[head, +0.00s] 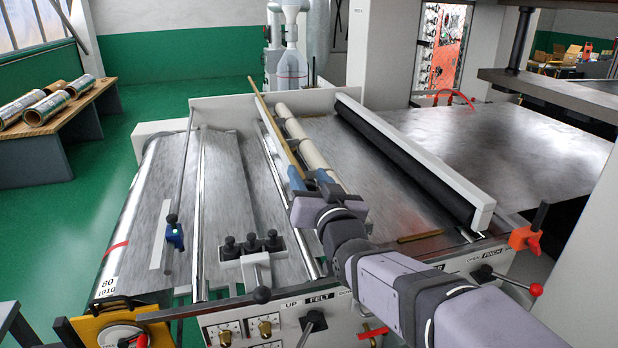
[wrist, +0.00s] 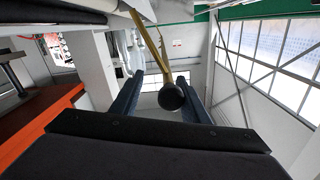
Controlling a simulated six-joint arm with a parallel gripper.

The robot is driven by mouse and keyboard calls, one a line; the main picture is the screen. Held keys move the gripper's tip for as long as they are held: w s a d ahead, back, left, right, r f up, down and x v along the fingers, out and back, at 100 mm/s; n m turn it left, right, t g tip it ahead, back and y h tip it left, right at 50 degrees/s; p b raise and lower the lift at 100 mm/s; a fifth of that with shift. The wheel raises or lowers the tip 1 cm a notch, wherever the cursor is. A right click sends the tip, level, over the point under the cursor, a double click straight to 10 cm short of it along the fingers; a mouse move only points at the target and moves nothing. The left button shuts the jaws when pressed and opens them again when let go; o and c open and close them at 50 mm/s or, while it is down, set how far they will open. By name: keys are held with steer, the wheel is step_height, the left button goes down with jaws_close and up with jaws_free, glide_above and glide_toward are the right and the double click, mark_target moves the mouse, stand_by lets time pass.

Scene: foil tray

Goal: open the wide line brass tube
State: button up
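A long, thin brass tube (head: 276,124) slants across the machine's left half in the head view, with its near end close to my gripper. In the wrist view the brass tube (wrist: 152,42) runs away from me and a dark round knob (wrist: 172,97) is at its near end. My gripper (head: 309,176) is at this near end. In the wrist view the fingers of my gripper (wrist: 161,78) are apart, with the knob between them, nearer the right finger. A gap shows on the left; I cannot tell whether the right finger touches.
A black roller (head: 400,160) under a white cover is farther right. A short brass bar (head: 420,236) lies on the right bed. A lever block (head: 255,247) and the control panel (head: 270,328) are at the front.

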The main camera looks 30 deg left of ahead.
steer(key=shift+s+d, duration=0.1)
steer(key=shift+d, duration=0.05)
steer(key=b+v, duration=0.4)
steer(key=v, duration=0.3)
steer(key=shift+s, duration=0.1)
stand_by(0.5)
steer(key=v, duration=0.8)
stand_by(0.7)
steer(key=shift+s+d, duration=0.1)
steer(key=shift+d, duration=0.05)
stand_by(0.4)
